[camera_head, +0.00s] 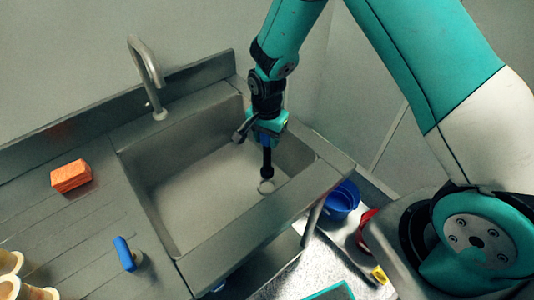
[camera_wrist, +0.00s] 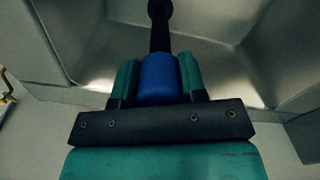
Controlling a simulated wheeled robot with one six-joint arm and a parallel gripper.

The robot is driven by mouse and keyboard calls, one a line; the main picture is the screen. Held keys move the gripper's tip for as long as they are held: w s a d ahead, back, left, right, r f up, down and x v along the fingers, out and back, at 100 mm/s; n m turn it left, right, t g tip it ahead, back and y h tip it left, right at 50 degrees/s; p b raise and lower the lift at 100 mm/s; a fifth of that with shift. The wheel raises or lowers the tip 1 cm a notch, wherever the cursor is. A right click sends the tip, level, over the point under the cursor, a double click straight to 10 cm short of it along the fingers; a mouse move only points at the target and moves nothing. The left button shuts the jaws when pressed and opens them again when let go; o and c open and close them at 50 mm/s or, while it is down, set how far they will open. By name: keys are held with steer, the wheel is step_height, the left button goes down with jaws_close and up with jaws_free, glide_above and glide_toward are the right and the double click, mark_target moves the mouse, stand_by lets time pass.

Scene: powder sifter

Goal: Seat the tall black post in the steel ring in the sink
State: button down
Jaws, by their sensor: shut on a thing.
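My gripper (camera_head: 266,130) reaches down into the sink (camera_head: 190,195) near its right wall. In the wrist view its two green fingers (camera_wrist: 159,76) are shut on the blue upper part of the tall black post (camera_wrist: 159,35). In the head view the post (camera_head: 267,164) points down, roughly upright, below the fingers. The small pale steel ring (camera_head: 266,187) lies on the sink floor at the post's lower end. I cannot tell whether the post's tip is inside the ring or just above it. The ring is not distinguishable in the wrist view.
A faucet (camera_head: 147,75) stands behind the sink. An orange sponge (camera_head: 71,176) and a blue-handled tool (camera_head: 125,254) are on the left drainboard, with cream cups (camera_head: 12,263) at the front left. A blue bucket (camera_head: 341,200) stands low at the right. The sink's left floor is clear.

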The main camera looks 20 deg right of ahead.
mark_target(267, 156)
step_height(267, 156, down, 8)
steer(key=shift+r+p, duration=0.1)
steer(key=shift+p, duration=0.5)
steer(key=c, duration=0.7)
jaws_free()
steer(key=shift+o, duration=0.2)
